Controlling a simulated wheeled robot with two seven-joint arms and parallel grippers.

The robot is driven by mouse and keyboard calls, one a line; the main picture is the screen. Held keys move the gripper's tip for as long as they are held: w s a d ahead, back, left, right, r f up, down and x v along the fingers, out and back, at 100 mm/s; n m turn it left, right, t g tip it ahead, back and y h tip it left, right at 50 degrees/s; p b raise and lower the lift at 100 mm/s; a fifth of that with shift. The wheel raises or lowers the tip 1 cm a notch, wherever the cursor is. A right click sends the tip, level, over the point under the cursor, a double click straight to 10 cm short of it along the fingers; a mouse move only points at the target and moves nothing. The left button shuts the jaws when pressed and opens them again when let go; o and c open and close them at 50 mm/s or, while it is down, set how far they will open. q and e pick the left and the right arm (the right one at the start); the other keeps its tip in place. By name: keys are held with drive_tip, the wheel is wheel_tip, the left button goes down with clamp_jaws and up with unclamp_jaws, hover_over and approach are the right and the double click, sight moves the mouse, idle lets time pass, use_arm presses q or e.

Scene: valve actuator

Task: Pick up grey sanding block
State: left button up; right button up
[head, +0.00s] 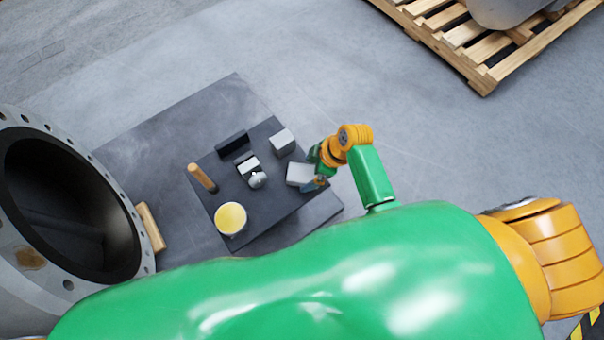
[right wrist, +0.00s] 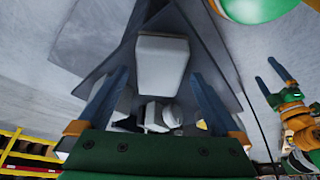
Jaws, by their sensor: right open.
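A light grey block (head: 300,174), which looks like the sanding block, lies near the right edge of the small dark table. In the right wrist view the block (right wrist: 162,65) shows between and just beyond the fingertips, with no clear contact. My right gripper (head: 318,183) is open at the block's right side; its blue fingers (right wrist: 158,75) are spread wide. A second grey block (head: 283,141) stands farther back on the table. My left gripper (right wrist: 273,82) appears at the right of the right wrist view, fingers apart and empty.
The dark table (head: 265,205) also holds a black block (head: 232,143), a small metal part (head: 252,172), a wooden-handled tool (head: 202,177) and a yellow-topped can (head: 230,218). A large flanged pipe (head: 135,225) stands left. A pallet (head: 470,50) lies at the back right.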

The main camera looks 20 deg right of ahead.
drive_tip(key=shift+x, duration=0.95)
drive_tip(key=shift+r, duration=0.15)
drive_tip(key=c, duration=1.4)
